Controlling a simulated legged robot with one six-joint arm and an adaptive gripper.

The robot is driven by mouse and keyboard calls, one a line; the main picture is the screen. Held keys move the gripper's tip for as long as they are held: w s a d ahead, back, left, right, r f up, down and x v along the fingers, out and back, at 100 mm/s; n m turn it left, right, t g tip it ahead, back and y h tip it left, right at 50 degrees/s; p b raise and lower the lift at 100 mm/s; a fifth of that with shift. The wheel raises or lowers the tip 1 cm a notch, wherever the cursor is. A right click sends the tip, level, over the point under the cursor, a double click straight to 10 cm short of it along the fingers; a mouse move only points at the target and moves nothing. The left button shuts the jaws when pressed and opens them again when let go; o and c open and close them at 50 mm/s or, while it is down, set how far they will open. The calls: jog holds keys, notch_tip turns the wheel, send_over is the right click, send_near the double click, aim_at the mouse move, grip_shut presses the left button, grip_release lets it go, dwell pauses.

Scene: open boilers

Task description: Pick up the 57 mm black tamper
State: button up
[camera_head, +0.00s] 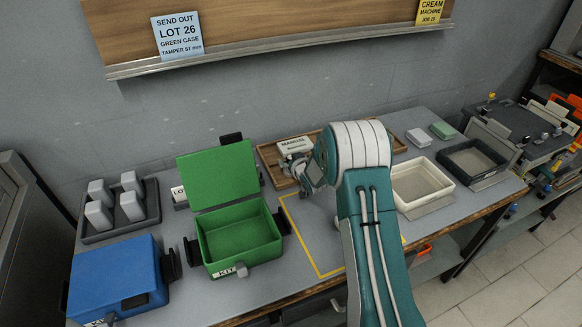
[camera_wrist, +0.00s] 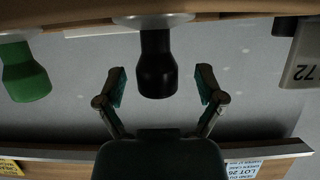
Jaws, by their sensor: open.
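The black tamper (camera_wrist: 157,65) shows in the wrist view, its dark handle joined to a pale metal base at the top edge of the picture. My gripper (camera_wrist: 161,87) is open, with one finger on each side of the handle and a visible gap on both sides. In the head view my gripper (camera_head: 301,172) is over the wooden tray (camera_head: 268,155) at the back of the bench, partly covered by my arm. I cannot make out the black tamper there. A green-handled tamper (camera_wrist: 25,78) stands left of it in the wrist view.
A grey block marked 72 (camera_wrist: 301,62) is at the wrist view's right. The open green case (camera_head: 238,238) is empty, beside a blue case (camera_head: 118,282). A cream bin (camera_head: 420,187) stands right of my arm. The yellow-outlined area (camera_head: 310,245) looks clear where visible.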

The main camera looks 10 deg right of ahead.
jog(key=shift+w+a, duration=0.1)
jog(key=shift+a, duration=0.1)
jog(key=shift+d, duration=0.5)
grip_shut()
jog(key=shift+a, duration=0.1)
jog(key=shift+a+r, duration=0.1)
jog(key=shift+a, duration=0.1)
